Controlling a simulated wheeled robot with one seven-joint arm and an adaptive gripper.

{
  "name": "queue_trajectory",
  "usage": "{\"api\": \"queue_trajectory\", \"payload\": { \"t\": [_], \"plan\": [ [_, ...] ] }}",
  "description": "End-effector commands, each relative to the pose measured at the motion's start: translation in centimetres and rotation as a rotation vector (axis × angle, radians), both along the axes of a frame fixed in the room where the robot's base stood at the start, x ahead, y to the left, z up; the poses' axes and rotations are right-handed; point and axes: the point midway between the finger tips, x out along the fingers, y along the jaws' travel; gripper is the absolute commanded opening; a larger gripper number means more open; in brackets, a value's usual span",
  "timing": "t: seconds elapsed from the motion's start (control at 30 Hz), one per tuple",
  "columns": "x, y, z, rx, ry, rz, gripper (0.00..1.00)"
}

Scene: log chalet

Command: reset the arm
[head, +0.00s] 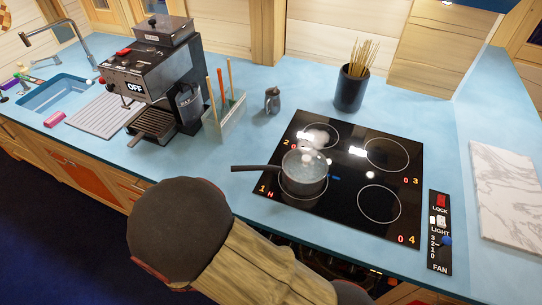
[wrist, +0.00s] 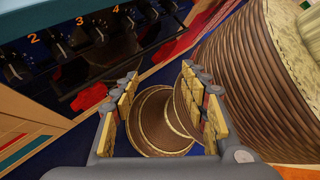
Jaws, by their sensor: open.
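My gripper (wrist: 159,82) shows in the wrist view with its two fingers apart and nothing between them. It points down past the front of the counter, beside a row of numbered stove knobs (wrist: 75,42). In the head view my arm rises from the bottom middle in front of the counter, and its bulky joint is left of the hob. The gripper itself is hidden or out of frame there.
A glass-lidded pot (head: 304,172) stands on the front left ring of the black hob (head: 340,207), its handle pointing left. A coffee machine (head: 150,75), a utensil holder (head: 225,119), a small moka pot (head: 272,101) and a skewer cup (head: 351,91) stand behind. A marble board (head: 510,195) lies right.

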Motion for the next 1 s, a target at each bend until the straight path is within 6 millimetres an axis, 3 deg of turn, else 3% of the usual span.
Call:
{"api": "queue_trajectory", "payload": {
  "t": [0.3, 0.6, 0.77, 1.0],
  "plan": [
    [1.3, -1.5, 7.9, 0.352, -0.343, -0.697, 0.45],
    [3.0, -4.3, 15.2, 0.611, -0.573, -1.256, 0.45],
    [3.7, -6.6, 19.1, 0.747, -0.669, -1.484, 0.45],
    [4.1, -11.3, 24.7, 0.955, -0.816, -1.714, 0.45]
  ]
}}
